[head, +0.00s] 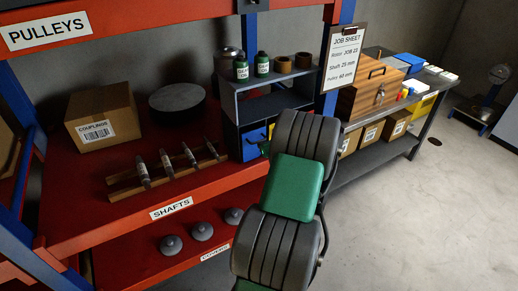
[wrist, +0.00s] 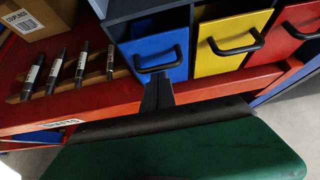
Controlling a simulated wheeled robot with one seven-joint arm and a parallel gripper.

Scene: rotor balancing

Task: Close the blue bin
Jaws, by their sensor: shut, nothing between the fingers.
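The blue bin (wrist: 155,52) sits at the left end of a row of bins in a grey-blue shelf unit, with a black bar handle on its front. In the head view the blue bin (head: 254,138) shows just left of my arm, which hides part of the row. My gripper (wrist: 157,92) is shut and empty. Its fingertips are just in front of the blue bin's lower front, below the handle; contact is unclear. The fingers are hidden in the head view.
A yellow bin (wrist: 232,45) and a red bin (wrist: 296,32) sit to the right, both with handles. Several shafts (wrist: 68,70) lie on a rack to the left. The red shelf edge (wrist: 230,92) runs beneath. Green bottles (head: 263,64) stand on top of the unit.

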